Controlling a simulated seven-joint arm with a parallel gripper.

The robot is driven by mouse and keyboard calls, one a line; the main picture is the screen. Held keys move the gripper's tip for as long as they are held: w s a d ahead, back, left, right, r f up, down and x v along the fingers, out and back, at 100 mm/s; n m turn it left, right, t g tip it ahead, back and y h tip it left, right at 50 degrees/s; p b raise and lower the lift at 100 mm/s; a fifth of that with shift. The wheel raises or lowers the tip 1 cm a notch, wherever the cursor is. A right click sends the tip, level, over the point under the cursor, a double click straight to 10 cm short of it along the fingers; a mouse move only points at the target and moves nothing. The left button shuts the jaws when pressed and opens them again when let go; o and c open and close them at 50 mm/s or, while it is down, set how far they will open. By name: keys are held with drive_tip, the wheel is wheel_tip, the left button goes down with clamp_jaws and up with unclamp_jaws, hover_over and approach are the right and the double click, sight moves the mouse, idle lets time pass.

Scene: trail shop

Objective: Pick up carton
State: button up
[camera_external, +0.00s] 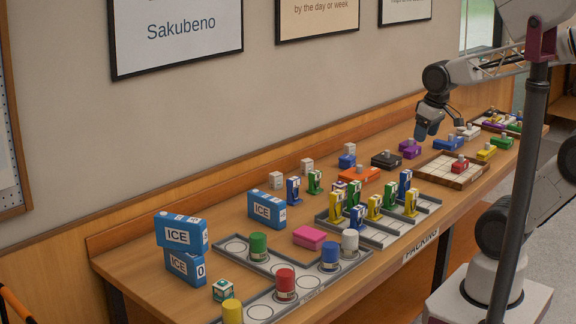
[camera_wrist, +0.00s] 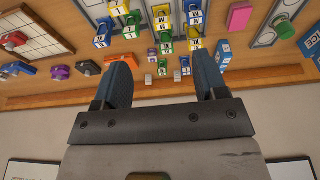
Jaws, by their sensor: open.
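Small white cartons stand near the wall along the back of the bench: one at the left (camera_external: 276,180), one in the middle (camera_external: 307,166) and one further right (camera_external: 349,149). A small teal-and-white box (camera_external: 223,289) sits at the front left. I cannot tell which one the task means by carton. My gripper (camera_external: 427,131) hangs above the far back part of the bench, to the right of the white cartons and apart from them. In the wrist view my gripper (camera_wrist: 163,68) is open with nothing between its fingers; small pale blocks show beyond, on the bench.
Blue ICE boxes (camera_external: 267,209) stand at the left, two of them stacked. Grey trays (camera_external: 262,312) hold coloured cylinders and upright blue, green and yellow pieces. An orange box (camera_external: 359,174), a black box (camera_external: 386,160) and a wooden grid tray (camera_external: 431,177) lie nearer my gripper.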

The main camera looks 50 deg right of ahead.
drive_tip(key=w+r+n, duration=0.2)
drive_tip(key=w+n, duration=0.2)
drive_tip(key=w, duration=1.3)
drive_tip(key=n+g, duration=0.3)
drive_tip(key=n, duration=0.9)
hover_over(276, 173)
drive_tip(key=s, duration=0.1)
wheel_tip(276, 173, down, 26)
drive_tip(key=shift+a+f, duration=0.1)
drive_tip(key=shift+f, duration=0.15)
drive_tip(key=shift+w+f, duration=0.4)
drive_tip(key=shift+f, duration=0.1)
drive_tip(key=shift+f, duration=0.15)
drive_tip(key=shift+f, duration=1.15)
drive_tip(key=shift+f, duration=0.15)
